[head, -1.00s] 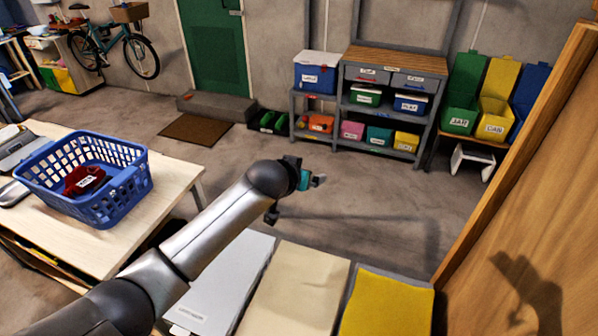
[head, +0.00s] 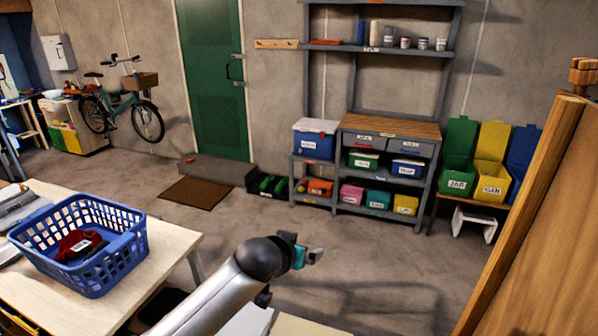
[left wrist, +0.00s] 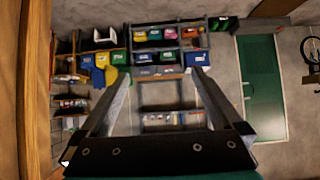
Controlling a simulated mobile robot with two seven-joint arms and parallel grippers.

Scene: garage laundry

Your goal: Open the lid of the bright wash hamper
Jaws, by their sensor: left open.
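Only slivers of a white flat lid-like top (head: 247,322) and a beige one (head: 305,327) show at the bottom edge of the head view. No readable hamper label shows on them, so I cannot tell which belongs to the bright wash hamper. My left gripper (head: 303,258) is held in the air above and beyond these tops, apart from them. In the left wrist view its two fingers (left wrist: 160,85) stand wide apart with nothing between them. My right gripper is not in view.
A table with a blue laundry basket (head: 85,255) is at left. A wooden panel (head: 545,220) rises close at right. A shelf unit (head: 392,125) and green, yellow and blue bins (head: 490,175) stand at the back wall. The middle floor is clear.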

